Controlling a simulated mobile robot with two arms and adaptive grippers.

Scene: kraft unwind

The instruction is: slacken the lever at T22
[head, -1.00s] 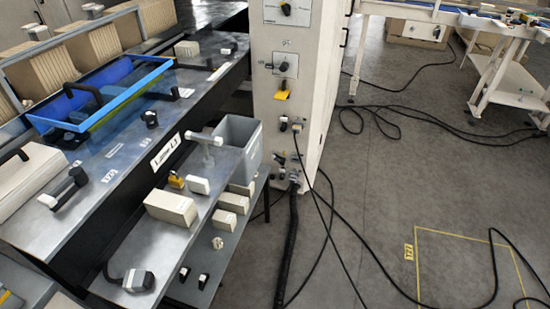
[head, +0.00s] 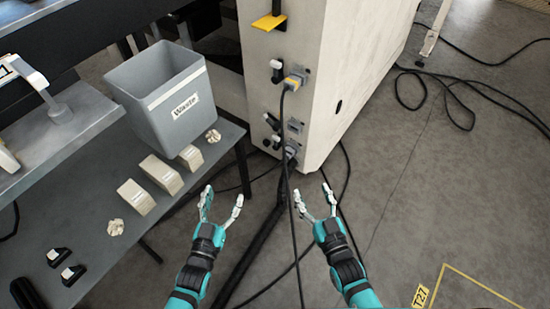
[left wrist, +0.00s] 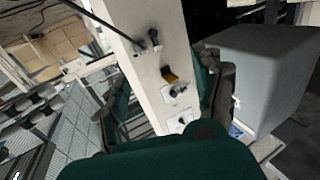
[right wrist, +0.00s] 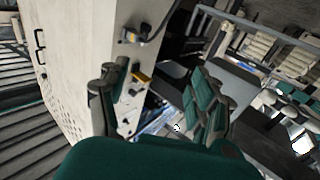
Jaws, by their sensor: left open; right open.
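No tag reading T22 can be made out, so I cannot tell which lever is the one named. The white cabinet (head: 305,100) has several small fittings low on its narrow face. An upper black fitting with a white tip (head: 277,68) sits beside a grey-and-yellow plug (head: 293,82) with a black cable. A lower white-tipped fitting (head: 271,121) and a cable plug (head: 290,152) sit below. My left gripper (head: 222,200) is open and empty in front of the cabinet, to its lower left. My right gripper (head: 314,202) is open and empty below the cabinet's base. Neither touches the cabinet.
A grey bin marked Waste (head: 165,100) stands on a low shelf (head: 70,215) at left, with beige blocks (head: 160,174) and crumpled pieces (head: 115,227). A yellow flap (head: 268,21) juts from the cabinet. Cables hang and trail over the floor. Floor at right is open, with a T27 tag (head: 421,295).

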